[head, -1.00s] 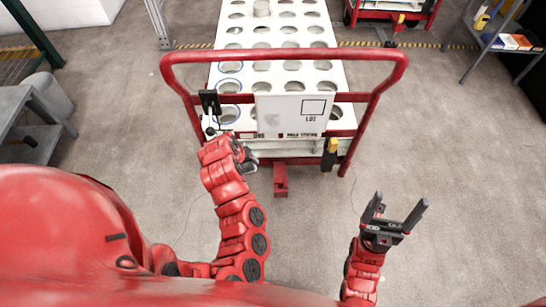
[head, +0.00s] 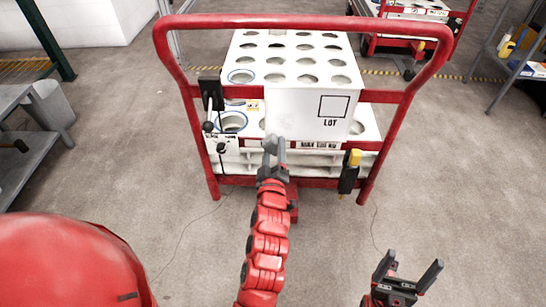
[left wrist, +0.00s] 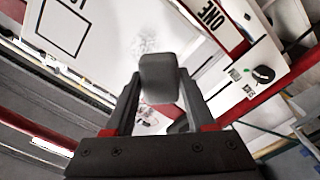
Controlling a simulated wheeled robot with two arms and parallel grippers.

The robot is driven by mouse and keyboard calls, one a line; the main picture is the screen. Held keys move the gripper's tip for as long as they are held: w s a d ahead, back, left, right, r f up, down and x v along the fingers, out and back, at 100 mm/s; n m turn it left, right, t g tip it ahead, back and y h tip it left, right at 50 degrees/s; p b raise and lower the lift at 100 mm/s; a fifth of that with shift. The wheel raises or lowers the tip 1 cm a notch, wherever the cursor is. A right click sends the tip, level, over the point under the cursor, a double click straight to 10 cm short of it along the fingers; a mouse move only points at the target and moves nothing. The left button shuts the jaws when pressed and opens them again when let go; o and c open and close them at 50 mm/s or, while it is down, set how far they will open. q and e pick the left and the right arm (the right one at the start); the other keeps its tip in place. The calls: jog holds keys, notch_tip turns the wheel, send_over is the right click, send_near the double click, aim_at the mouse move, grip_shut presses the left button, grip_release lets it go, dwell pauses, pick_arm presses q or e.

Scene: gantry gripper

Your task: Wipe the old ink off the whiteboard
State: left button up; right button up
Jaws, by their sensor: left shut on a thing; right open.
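The whiteboard (head: 305,108) is a white panel on the near end of the red-framed cart, printed with a black square and "LOT". In the left wrist view, a faint grey ink smudge (left wrist: 147,40) shows on the whiteboard (left wrist: 105,22). My left gripper (head: 274,148) is at the board's lower left edge, shut on a grey block (left wrist: 158,78), which looks like an eraser. Whether the block touches the board I cannot tell. My right gripper (head: 408,275) is open and empty, low at the right, away from the cart.
The cart's red handle (head: 300,20) arches above the board. A black holder (head: 211,95) hangs left of the board, and a yellow-and-black item (head: 350,170) hangs at the right. A control knob (left wrist: 263,74) shows in the left wrist view. Open floor (head: 455,180) lies to the right.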

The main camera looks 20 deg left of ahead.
aim_at(275, 123)
pick_arm(q)
jog(key=p+x, duration=0.1)
jog(key=x, duration=0.3)
jog(key=shift+w+a+r, duration=0.1)
jog(key=shift+w, duration=0.15)
jog(key=shift+w+a, duration=0.1)
jog(key=shift+w, duration=0.35)
jog(key=shift+x, duration=0.95)
